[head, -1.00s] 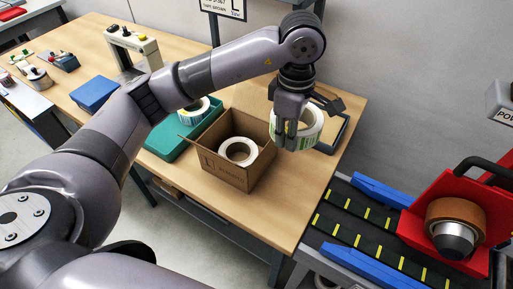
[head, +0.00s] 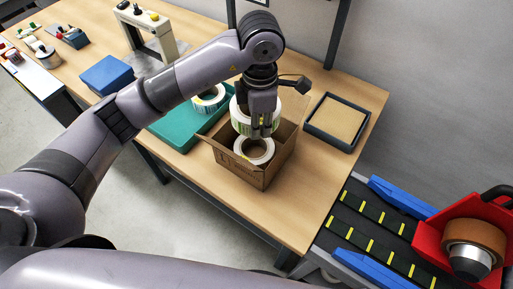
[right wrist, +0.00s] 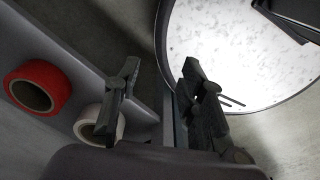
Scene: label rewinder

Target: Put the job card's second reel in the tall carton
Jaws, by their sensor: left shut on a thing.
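My left gripper (head: 262,128) is shut on a white label reel (head: 240,119) with green print, over the back part of the open brown carton (head: 262,176). The reel looks at about rim height; how far it is inside the carton I cannot tell. Another white reel (head: 256,151) lies inside the carton, near its front. A third reel (head: 209,98) lies in the teal tray (head: 177,137) to the left. My right gripper (right wrist: 161,68) is open and empty in the right wrist view. I cannot make out a job card.
A shallow dark tray (head: 337,122) with a tan bottom stands right of the carton. A blue box (head: 108,75) is at the left. In the right wrist view, a red reel (right wrist: 58,84) and a white reel (right wrist: 90,125) lie on a grey surface.

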